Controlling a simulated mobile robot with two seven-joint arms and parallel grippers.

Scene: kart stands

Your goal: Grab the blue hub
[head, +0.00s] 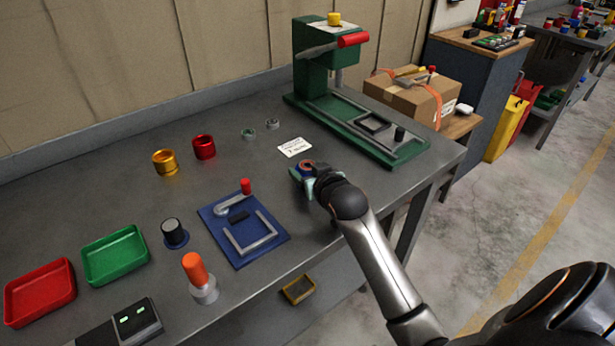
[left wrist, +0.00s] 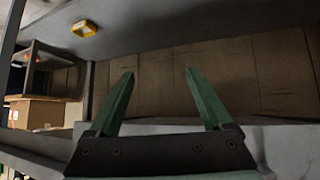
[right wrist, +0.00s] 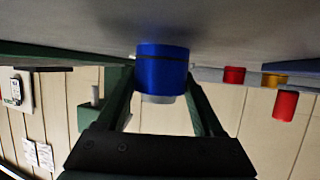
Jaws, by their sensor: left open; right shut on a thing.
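The blue hub (right wrist: 161,70) is a short blue cylinder with a dark band, in the right wrist view. My right gripper (right wrist: 160,90) is shut on it, one green finger on each side. In the head view the right gripper (head: 303,172) is at the table's right part, near the white label card. The hub there (head: 306,168) is small and partly covered by the gripper, with a reddish ring on top. Whether it touches the table is hard to tell. My left gripper (left wrist: 160,100) is open and empty in the left wrist view; it is not visible in the head view.
A green press (head: 320,75) stands behind the right gripper. Red (head: 204,147) and gold (head: 165,162) hubs stand farther left. A blue fixture plate (head: 243,230), green tray (head: 115,256) and red tray (head: 40,293) lie left. Bare tabletop surrounds the card (head: 295,147).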

